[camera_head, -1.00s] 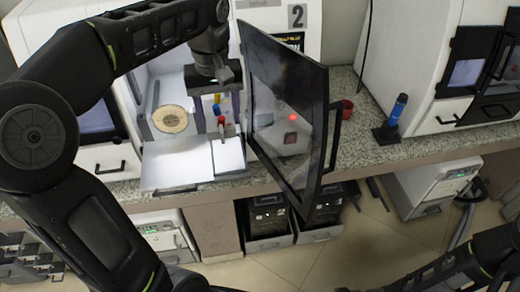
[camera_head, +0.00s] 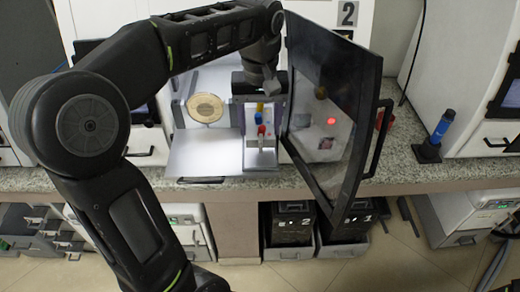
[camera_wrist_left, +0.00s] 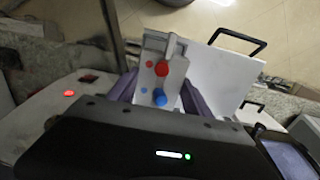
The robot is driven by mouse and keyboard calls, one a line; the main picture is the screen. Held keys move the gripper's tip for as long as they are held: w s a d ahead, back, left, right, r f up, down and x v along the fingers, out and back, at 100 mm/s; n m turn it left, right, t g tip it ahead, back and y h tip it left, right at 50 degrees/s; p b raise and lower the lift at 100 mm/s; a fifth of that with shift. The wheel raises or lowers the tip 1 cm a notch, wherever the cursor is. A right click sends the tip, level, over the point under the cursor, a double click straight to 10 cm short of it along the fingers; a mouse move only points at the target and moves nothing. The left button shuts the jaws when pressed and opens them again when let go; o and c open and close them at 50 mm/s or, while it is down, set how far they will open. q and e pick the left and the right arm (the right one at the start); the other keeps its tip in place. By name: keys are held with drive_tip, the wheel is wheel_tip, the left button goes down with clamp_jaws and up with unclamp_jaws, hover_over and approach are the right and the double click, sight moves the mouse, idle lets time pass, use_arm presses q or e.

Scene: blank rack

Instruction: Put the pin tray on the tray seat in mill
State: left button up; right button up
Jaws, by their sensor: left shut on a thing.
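The tray is at the right side of the mill's opening. The tray seat is hidden, and I cannot tell whether the tray touches it. My right gripper is out of view.
The dark-framed glass door (camera_head: 330,110) stands open close to the right of the gripper. A round wooden disc (camera_head: 206,108) is inside the mill to the left. A white panel (camera_head: 205,155) juts out in front.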

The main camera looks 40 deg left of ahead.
use_arm(q)
drive_tip(key=shift+f+p, duration=0.45)
drive_tip(key=shift+p, duration=0.05)
drive_tip(key=shift+f, duration=0.1)
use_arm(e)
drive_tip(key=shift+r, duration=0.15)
use_arm(q)
wheel_tip(320, 180, down, 3)
drive_tip(key=shift+f, duration=0.4)
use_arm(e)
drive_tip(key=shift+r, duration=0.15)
use_arm(q)
drive_tip(key=shift+f, duration=0.6)
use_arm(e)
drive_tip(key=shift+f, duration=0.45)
